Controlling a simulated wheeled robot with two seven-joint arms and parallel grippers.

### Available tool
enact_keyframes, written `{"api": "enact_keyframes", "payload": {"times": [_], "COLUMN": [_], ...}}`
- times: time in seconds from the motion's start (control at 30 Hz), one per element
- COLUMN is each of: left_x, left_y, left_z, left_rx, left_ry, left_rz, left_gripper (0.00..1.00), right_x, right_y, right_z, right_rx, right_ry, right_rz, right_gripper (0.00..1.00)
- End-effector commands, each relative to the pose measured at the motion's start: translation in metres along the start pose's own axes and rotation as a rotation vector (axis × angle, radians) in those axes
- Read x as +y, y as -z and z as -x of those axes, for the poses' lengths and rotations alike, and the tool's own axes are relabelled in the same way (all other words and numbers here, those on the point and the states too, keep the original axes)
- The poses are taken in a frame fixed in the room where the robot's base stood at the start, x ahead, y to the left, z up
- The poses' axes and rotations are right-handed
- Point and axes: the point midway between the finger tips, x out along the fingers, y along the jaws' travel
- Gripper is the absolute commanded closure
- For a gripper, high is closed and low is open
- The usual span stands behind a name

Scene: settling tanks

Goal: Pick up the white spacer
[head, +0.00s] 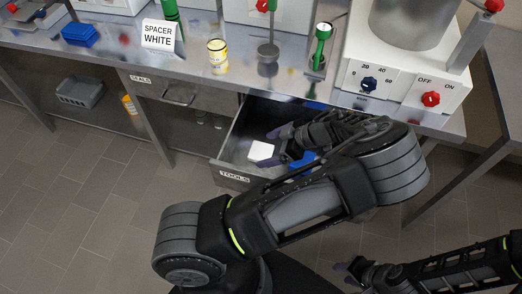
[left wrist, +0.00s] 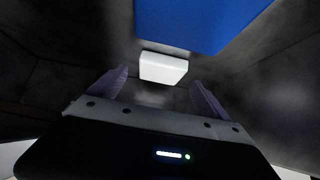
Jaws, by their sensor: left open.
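The white spacer (head: 260,151) is a small white block lying in the open drawer marked TOOLS (head: 233,178). It also shows in the left wrist view (left wrist: 163,68), ahead of and between the two fingers, with a gap to them. My left gripper (head: 269,146) is open and empty, reaching into the drawer beside the spacer. My right gripper (head: 347,273) is low at the bottom of the head view, away from the drawer; its finger gap is unclear.
A blue block (head: 302,160) is in the drawer near the spacer and looms large in the left wrist view (left wrist: 200,22). A sign reading SPACER WHITE (head: 158,35), a yellow can (head: 217,57) and a control box (head: 400,85) stand on the bench (head: 120,52) above.

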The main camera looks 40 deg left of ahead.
Motion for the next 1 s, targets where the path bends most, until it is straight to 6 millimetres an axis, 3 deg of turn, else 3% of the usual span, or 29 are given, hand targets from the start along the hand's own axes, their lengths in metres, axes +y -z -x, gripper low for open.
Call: {"api": "enact_keyframes", "payload": {"times": [0.2,0.77,1.0], "left_x": [0.000,0.000,0.000], "left_y": [0.001,0.000,0.000], "left_z": [-0.023,-0.023,-0.023], "left_rx": [0.001,0.000,0.000], "left_ry": [0.000,0.000,0.000], "left_rz": [0.000,0.000,0.000], "left_gripper": [0.11,0.11,0.28], "right_x": [-0.002,-0.002,-0.002], "right_y": [0.000,0.000,0.000], "right_z": [0.005,0.004,0.004], "right_rx": [0.000,0.000,0.000], "right_ry": [0.000,0.000,0.000], "right_rz": [0.000,0.000,0.000], "right_gripper": [0.64,0.64,0.64]}}
